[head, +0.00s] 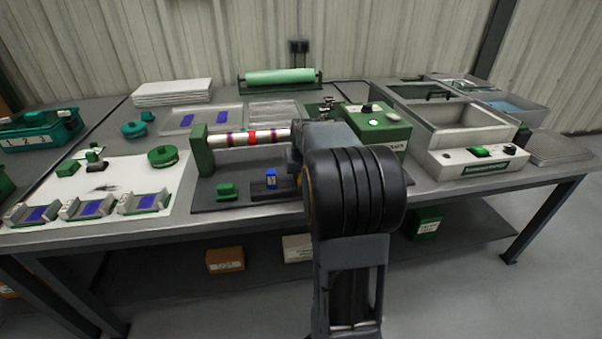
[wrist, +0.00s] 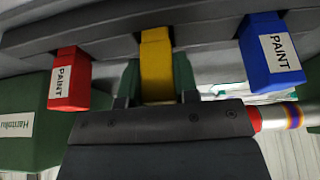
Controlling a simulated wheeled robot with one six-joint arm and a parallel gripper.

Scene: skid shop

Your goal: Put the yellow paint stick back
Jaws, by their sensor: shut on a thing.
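My gripper (wrist: 155,85) is shut on the yellow paint stick (wrist: 156,62), with a finger on each side of it in the wrist view. The stick's far end meets or overlaps the dark rack (wrist: 110,32); I cannot tell how deep it sits. A red paint stick (wrist: 69,80) is in the rack on the left and a blue paint stick (wrist: 268,52) on the right, both labelled PAINT. In the head view the blue stick (head: 271,177) and the rack's left end (head: 262,192) show.
A banded metal shaft (head: 221,140) runs behind the rack from a green stand (head: 201,150); its banded end is close to my gripper in the wrist view (wrist: 290,116). A green box (head: 378,128) stands right of my arm. A small green block (head: 226,191) is left of the rack.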

